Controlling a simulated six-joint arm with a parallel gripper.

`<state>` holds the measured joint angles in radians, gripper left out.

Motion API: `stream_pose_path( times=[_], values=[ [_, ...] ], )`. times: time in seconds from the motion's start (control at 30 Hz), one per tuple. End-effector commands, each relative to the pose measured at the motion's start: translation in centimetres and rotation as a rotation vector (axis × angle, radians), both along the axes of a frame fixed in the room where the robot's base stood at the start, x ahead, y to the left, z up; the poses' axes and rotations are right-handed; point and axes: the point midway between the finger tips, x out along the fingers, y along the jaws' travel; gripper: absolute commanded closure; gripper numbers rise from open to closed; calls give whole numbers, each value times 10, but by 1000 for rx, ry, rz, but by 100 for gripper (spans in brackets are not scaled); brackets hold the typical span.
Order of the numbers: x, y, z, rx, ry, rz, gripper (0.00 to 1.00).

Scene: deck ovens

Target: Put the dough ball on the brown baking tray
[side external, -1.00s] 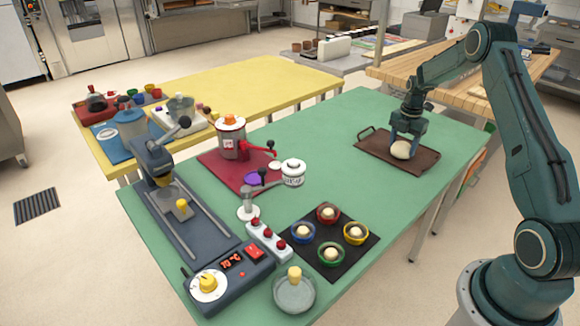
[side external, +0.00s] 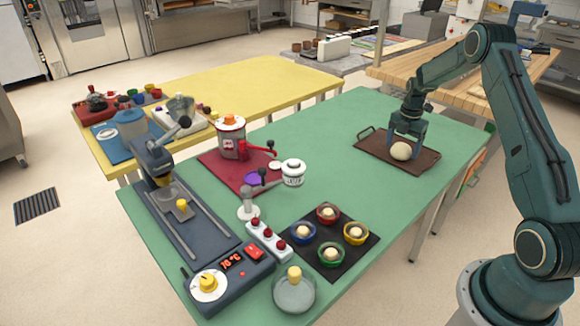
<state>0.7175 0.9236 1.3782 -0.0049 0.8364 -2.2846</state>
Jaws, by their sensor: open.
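The dough ball (side external: 401,151) is pale and round and rests on the brown baking tray (side external: 425,163), near the middle of its surface. The tray lies flat on the green table at the far right, with a handle showing at its left end. My gripper (side external: 404,146) is directly over the dough ball, pointing down, with its fingers open around the ball's upper part. I cannot tell whether a finger touches the ball.
On the green table (side external: 340,130), a dark mat (side external: 300,259) holds several coloured bowls with small pale balls. A red mat with a pot (side external: 232,138) and a grey machine (side external: 190,225) stand to the left. The table between pot and tray is clear.

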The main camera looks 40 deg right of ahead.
Motion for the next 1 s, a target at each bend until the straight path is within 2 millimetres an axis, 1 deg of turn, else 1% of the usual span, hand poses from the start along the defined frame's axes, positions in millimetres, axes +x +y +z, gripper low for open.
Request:
stream_pose_path(
  times=[0.17,0.27,0.37,0.6,0.8,1.0],
  values=[
    [0,0,11,-1,-1,0,20],
    [0,-1,22,-2,-3,0,20],
    [0,0,36,-2,-3,0,20],
    [0,-1,76,-2,-3,0,20],
    [0,-1,104,-2,-2,0,20],
    [0,0,118,0,0,0,20]
  ],
)
